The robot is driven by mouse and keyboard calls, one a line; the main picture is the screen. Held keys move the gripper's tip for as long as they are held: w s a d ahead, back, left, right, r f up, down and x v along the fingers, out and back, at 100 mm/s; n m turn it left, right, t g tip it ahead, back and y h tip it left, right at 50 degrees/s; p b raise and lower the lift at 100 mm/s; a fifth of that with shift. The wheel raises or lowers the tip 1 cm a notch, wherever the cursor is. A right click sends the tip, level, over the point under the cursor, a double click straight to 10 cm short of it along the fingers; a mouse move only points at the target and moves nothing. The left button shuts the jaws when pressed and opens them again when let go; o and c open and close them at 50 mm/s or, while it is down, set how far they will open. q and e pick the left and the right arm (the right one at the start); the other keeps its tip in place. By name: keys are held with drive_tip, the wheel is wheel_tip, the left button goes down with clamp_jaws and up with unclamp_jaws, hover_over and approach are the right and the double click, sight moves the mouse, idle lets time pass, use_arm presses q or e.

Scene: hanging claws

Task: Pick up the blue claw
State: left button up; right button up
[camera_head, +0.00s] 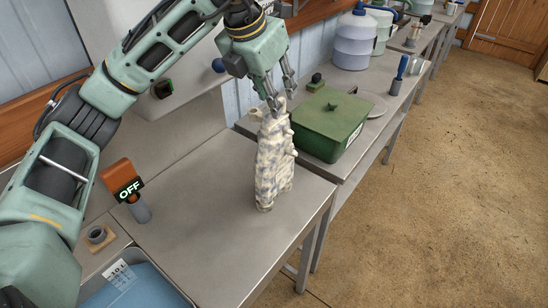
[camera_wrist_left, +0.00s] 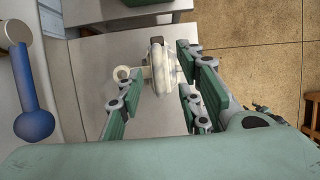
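A tall cream-white piece with blue-grey speckles (camera_head: 272,165) stands upright, its foot appearing to meet the grey metal table. No plainly blue claw shows; I cannot tell whether this is the blue claw. My left gripper (camera_head: 281,92) is right at its top, fingers pointing down. In the left wrist view the whitish top (camera_wrist_left: 160,68) with small side knobs lies between the green finger pads of the left gripper (camera_wrist_left: 158,84). Gaps show beside it, so the fingers look open around it; slight contact cannot be ruled out. My right gripper is not in view.
A green lidded box (camera_head: 329,128) stands close behind on the right. An orange OFF switch (camera_head: 122,180) and a blue basin (camera_head: 138,288) are at the left. The grey table (camera_head: 205,225) is bare around the piece. A blue-knobbed lever (camera_wrist_left: 35,122) is near the gripper.

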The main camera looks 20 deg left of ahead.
use_arm(q)
drive_tip(key=shift+w+f, duration=0.25)
drive_tip(key=shift+f, duration=0.35)
drive_tip(key=shift+w+a+f, duration=0.1)
drive_tip(key=shift+f, duration=0.25)
drive_tip(key=shift+w+f, duration=0.1)
drive_tip(key=shift+f, duration=0.1)
clamp_jaws()
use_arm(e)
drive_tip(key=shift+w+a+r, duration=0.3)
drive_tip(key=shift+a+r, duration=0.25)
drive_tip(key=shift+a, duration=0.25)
use_arm(q)
drive_tip(key=shift+r, duration=0.1)
